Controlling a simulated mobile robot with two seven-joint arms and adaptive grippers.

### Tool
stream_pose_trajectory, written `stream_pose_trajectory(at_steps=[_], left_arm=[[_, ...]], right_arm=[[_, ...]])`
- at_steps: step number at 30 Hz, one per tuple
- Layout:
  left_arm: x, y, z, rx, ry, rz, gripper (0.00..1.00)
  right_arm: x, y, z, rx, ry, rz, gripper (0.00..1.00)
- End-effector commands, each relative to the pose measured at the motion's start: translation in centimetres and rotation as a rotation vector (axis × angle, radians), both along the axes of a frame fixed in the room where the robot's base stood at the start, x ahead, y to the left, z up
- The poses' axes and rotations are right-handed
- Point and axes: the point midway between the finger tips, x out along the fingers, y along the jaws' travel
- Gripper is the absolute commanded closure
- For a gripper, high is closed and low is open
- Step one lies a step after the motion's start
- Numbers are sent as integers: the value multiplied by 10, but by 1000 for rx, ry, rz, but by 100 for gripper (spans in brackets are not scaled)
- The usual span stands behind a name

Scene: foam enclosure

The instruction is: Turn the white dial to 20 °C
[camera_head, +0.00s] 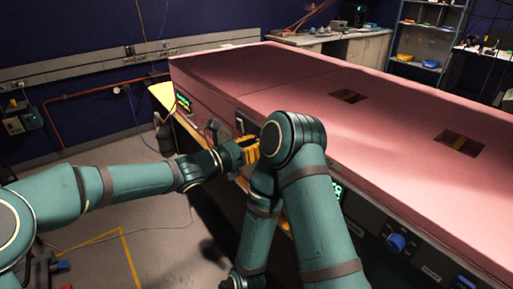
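My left gripper (248,150), with orange-yellow fingers, is at the front face of the pink enclosure (350,105), just below a small pale rectangular fitting with a dark centre (240,125). Its finger gap is too small and partly hidden to judge. I cannot pick out the white dial; the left gripper and my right arm cover part of the front panel. My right arm bends at the elbow in front of the panel, with its forearm hanging down to the bottom edge. My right gripper is not visible.
A green-lit display (183,103) is at the panel's left end, and another (338,191) shows behind my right arm. A blue knob (395,243) is on the right panel. Two openings cut the pink top. Floor on the left is mostly clear.

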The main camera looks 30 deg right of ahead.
Motion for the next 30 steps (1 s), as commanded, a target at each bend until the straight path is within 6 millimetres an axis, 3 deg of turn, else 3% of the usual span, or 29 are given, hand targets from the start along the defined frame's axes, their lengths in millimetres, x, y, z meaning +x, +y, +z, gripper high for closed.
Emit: stream_pose_trajectory(at_steps=[12,30], left_arm=[[-1,0,-2,-29,370,-2,100],[-1,-1,0,-73,940,-1,100]], right_arm=[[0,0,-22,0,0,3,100],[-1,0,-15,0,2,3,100]])
